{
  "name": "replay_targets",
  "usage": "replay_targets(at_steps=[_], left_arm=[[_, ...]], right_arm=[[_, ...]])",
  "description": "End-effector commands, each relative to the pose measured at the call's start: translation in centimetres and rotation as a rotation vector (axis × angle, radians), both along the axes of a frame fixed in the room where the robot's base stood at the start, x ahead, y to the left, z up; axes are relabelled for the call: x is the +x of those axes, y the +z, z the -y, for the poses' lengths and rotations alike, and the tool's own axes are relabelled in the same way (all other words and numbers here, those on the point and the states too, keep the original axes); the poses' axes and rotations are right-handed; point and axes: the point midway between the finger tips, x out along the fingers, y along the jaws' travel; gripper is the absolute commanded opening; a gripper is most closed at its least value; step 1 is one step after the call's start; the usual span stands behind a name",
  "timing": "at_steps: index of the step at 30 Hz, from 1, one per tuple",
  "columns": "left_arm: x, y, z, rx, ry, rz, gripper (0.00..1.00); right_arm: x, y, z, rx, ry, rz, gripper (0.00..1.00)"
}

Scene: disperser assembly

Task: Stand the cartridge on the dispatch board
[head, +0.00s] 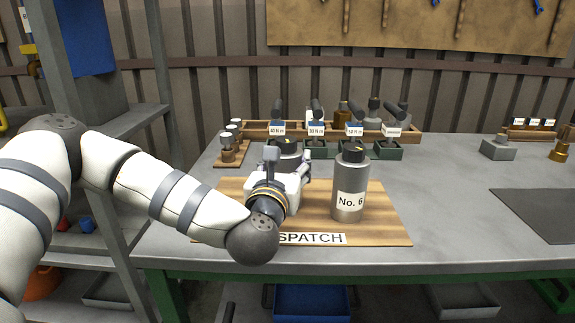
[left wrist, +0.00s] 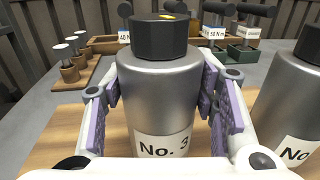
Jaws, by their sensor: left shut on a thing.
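A grey metal cartridge with a black cap and a "No. 3" label (left wrist: 160,95) is upright between the fingers of my left gripper (head: 286,172), which is shut on its sides. In the head view only its upper part (head: 287,148) shows behind the gripper. Its base is hidden, so I cannot tell whether it touches the board. The wooden dispatch board (head: 385,228) lies under it, its front label partly covered by my arm. A similar cartridge labelled "No. 6" (head: 349,185) stands upright on the board to the right. My right gripper is not in view.
Behind the board, several tools stand in green holders (head: 388,150) before a long wooden rack (head: 255,129). A small wooden stand (head: 232,153) is at the back left. A dark mat (head: 540,210) lies at the right. The grey table between board and mat is clear.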

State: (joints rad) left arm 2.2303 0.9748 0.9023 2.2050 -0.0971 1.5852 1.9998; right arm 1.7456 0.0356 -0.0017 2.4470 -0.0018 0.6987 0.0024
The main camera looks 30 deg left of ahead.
Motion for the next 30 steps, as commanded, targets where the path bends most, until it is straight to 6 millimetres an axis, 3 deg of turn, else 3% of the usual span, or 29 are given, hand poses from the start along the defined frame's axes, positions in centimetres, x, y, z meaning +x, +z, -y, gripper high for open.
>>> replay_targets(at_steps=[11,12,14,25,30], left_arm=[[0.0,0.0,0.1,-0.001,-0.001,0.009,0.00],[0.0,-0.2,0.1,-0.001,-0.001,0.003,0.57],[0.0,-0.2,0.1,-0.001,-0.001,0.004,0.71],[0.0,0.5,0.1,0.000,-0.001,0.008,0.73],[-3.0,0.1,1.4,-0.003,-0.005,0.000,0.73]], right_arm=[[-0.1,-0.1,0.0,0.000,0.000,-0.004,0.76],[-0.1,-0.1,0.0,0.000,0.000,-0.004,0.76],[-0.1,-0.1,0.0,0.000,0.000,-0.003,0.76],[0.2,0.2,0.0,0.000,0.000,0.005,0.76],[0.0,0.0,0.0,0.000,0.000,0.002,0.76]])
